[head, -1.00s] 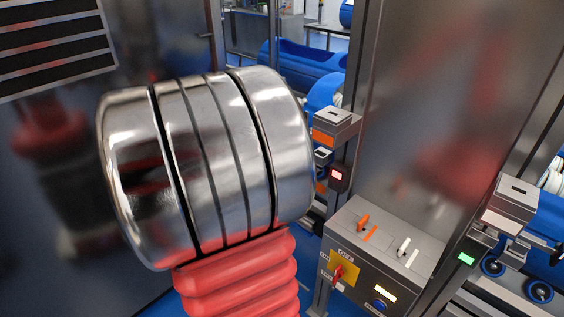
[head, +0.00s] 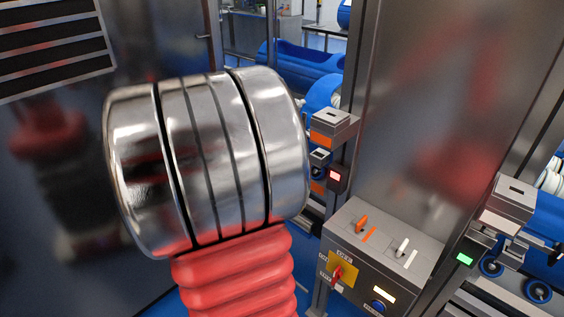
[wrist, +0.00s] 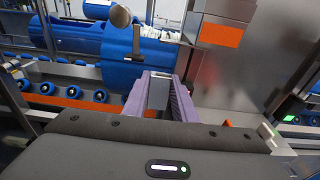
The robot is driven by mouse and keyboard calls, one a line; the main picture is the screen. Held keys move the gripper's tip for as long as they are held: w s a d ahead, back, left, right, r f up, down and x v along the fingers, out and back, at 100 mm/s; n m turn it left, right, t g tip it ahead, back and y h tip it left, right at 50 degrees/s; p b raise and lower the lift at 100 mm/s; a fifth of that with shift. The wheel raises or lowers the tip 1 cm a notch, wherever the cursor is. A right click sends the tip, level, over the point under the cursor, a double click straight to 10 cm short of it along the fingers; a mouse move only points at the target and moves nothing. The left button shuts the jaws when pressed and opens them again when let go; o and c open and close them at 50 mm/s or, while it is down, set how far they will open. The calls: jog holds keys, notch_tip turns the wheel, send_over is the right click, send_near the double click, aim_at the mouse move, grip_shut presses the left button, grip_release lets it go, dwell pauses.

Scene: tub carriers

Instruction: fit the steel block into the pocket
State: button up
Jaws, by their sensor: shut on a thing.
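In the wrist view my gripper (wrist: 160,95) has two purple fingers. They are shut on a grey steel block (wrist: 158,92), whose flat face shows between them. In the head view my arm's large metal joint fills the middle, and I cannot make out the gripper or the block. Two steel fixtures with a dark slot on top stand in the head view, one with an orange front (head: 335,122) and one at the right (head: 514,196). I cannot tell which slot is the pocket. In the wrist view an orange-fronted steel box (wrist: 220,35) is beyond the fingers, to their right.
A control box (head: 375,255) with levers, a red knob and a blue button stands at the lower right. A red light (head: 335,176) and a green light (head: 465,259) glow. A steel post panel (head: 440,110) rises behind. Blue tubs (wrist: 75,38) and rollers (wrist: 72,93) lie at the left.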

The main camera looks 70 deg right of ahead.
send_over(317, 151)
jog(key=a, duration=0.3)
jog(key=shift+s+d, duration=0.2)
jog(key=shift+d, duration=0.05)
dwell(1.3)
jog(key=shift+f, duration=2.05)
dwell(2.2)
jog(key=o, duration=1.1)
jog(key=shift+a, duration=0.1)
